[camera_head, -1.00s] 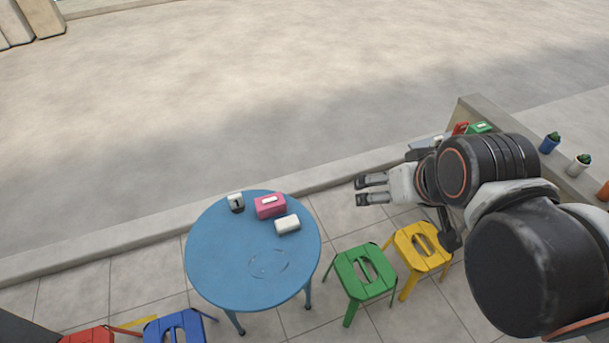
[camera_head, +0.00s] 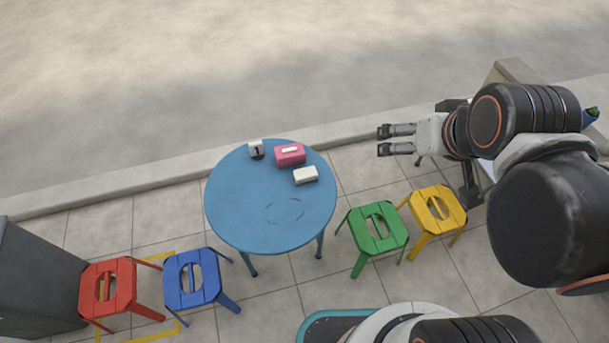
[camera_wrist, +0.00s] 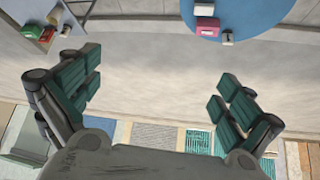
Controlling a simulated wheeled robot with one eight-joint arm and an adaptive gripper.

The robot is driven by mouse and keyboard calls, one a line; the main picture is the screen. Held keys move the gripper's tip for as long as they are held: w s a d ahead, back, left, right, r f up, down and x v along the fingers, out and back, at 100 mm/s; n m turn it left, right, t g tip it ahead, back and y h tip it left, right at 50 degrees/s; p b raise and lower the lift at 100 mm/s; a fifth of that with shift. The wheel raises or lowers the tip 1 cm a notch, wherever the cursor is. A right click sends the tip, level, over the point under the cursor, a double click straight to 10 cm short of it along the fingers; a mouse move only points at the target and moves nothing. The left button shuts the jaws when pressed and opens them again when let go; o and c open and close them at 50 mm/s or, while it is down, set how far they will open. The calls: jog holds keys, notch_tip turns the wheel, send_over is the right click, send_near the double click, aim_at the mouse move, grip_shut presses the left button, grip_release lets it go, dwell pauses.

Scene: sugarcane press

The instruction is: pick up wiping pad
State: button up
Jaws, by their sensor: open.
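A small white block (camera_head: 305,174), which looks like the wiping pad, lies on the round blue table (camera_head: 240,215) near its right edge. In the wrist view it shows at the top (camera_wrist: 204,9), beside a pink box. My gripper (camera_head: 380,141) is in the air to the right of the table, well apart from the block, with its fingers pointing left. In the wrist view my gripper (camera_wrist: 158,95) is spread wide and holds nothing.
The pink box (camera_head: 290,155) and a small grey-white holder (camera_head: 256,149) stand behind the block. Green (camera_head: 378,229) and yellow (camera_head: 437,208) stools stand right of the table. Blue (camera_head: 195,279) and red (camera_head: 108,287) stools stand left. A low kerb (camera_head: 110,187) runs behind.

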jog(key=w+a+r+g, duration=0.1)
jog(key=w+a, duration=0.1)
jog(key=w, duration=0.5)
jog(key=n+g+b, duration=0.1)
jog(key=n+g, duration=0.2)
jog(key=g, duration=0.3)
send_over(305, 172)
notch_tip(305, 172, down, 50)
jog(key=shift+w, duration=0.15)
jog(key=shift+f+b, duration=1.6)
jog(key=shift+f, duration=1.3)
jog(key=shift+r, duration=0.1)
jog(key=c, duration=1.3)
jog(key=shift+s, duration=0.2)
